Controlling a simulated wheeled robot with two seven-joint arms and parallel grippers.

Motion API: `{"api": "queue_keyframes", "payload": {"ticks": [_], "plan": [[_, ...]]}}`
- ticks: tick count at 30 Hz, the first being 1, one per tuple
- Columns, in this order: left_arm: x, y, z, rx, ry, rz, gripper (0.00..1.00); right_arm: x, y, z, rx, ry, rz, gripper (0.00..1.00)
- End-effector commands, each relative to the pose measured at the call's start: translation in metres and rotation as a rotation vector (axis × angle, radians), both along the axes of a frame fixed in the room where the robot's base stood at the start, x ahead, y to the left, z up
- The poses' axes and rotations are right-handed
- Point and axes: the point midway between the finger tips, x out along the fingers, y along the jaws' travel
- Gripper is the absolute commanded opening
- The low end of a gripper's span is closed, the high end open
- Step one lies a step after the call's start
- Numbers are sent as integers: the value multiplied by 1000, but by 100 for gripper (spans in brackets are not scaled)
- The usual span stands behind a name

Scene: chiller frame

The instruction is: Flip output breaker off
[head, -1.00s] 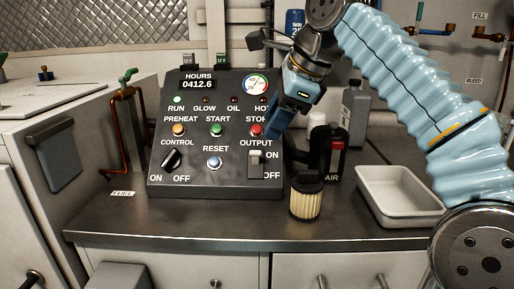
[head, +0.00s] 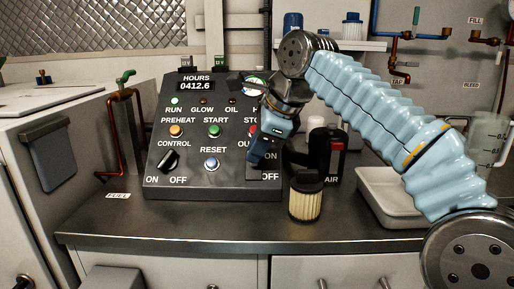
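The dark sloped control panel (head: 190,190) stands on the counter, left of centre. Its OUTPUT breaker is at the lower right of the panel. My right gripper (head: 257,163) is in front of the breaker, pointing down, and covers its lever and part of the OUTPUT label. My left gripper is out of view.
A filter with a black cap (head: 306,200) stands just right of the panel. A pale tray (head: 375,200) lies further right under my arm. The counter front (head: 200,222) is clear.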

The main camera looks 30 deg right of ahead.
Motion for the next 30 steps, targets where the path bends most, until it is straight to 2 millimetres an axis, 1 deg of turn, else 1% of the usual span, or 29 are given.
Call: {"api": "queue_keyframes", "payload": {"ticks": [8,14,20,30], "plan": [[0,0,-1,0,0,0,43,0,0,0,-2,-3,0,0],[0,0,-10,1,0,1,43,-3,1,-4,-24,-38,1,0],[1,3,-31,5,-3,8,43,-8,4,-10,-84,-137,1,0],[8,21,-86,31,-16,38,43,-18,11,-23,-239,-388,-1,0]]}}
